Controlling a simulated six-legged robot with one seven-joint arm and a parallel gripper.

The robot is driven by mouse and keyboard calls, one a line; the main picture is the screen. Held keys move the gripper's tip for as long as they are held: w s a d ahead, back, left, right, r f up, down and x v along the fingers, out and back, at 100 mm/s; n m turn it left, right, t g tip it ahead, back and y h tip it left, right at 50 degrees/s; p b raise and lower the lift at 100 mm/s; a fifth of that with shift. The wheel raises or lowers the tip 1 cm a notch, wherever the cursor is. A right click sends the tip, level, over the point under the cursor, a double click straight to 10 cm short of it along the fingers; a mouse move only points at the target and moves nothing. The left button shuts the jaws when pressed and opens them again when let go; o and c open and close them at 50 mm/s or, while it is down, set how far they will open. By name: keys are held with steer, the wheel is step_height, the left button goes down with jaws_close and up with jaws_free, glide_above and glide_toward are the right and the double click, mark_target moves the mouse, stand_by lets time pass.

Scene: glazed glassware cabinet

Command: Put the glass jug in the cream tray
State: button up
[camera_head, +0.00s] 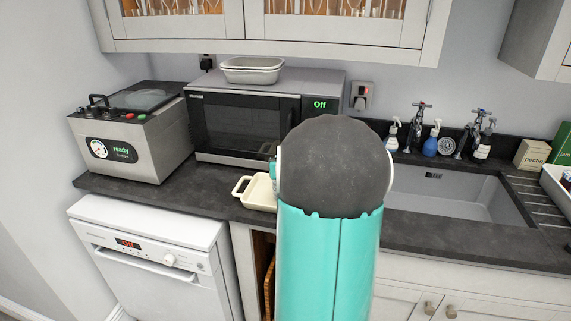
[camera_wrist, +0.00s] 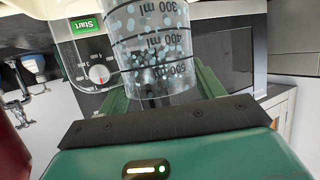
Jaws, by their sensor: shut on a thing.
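The cream tray (camera_head: 258,191) lies on the dark worktop in front of the microwave in the head view. Its left handle and part of its body show; my arm hides its right side. The glass jug (camera_wrist: 158,38) is clear with dark ml markings and pale blue dots, and appears upside down in the wrist view. My gripper (camera_wrist: 160,88) is shut on it, with a green finger on each side. In the head view my arm hides both gripper and jug. The gap between jug and tray cannot be told.
The microwave (camera_head: 244,128) stands behind the tray, with two stacked dishes (camera_head: 252,70) on top. A steel appliance (camera_head: 135,140) stands at left. The sink (camera_head: 450,193) with taps and bottles is at right. Glazed wall cabinets (camera_head: 270,28) hang above.

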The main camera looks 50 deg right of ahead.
steer(key=shift+f, duration=0.1)
steer(key=o, duration=1.7)
steer(key=v, duration=1.2)
steer(key=w+a+r+n+y, duration=0.2)
steer(key=w+a, duration=0.2)
steer(key=a, duration=0.8)
steer(key=s+a+n+g+y, duration=0.1)
steer(key=s+a+n+y, duration=0.1)
steer(key=a, duration=0.7)
steer(key=s+a+n+g+y, duration=0.1)
steer(key=s+a, duration=0.4)
steer(key=a, duration=0.5)
steer(key=s+a+f+n+g+y, duration=0.1)
steer(key=s+a+n+g+y, duration=0.1)
steer(key=a, duration=0.8)
steer(key=shift+s+a+f+n+y, duration=0.1)
steer(key=shift+s+f+n+y, duration=0.05)
steer(key=shift+s+n+y, duration=0.9)
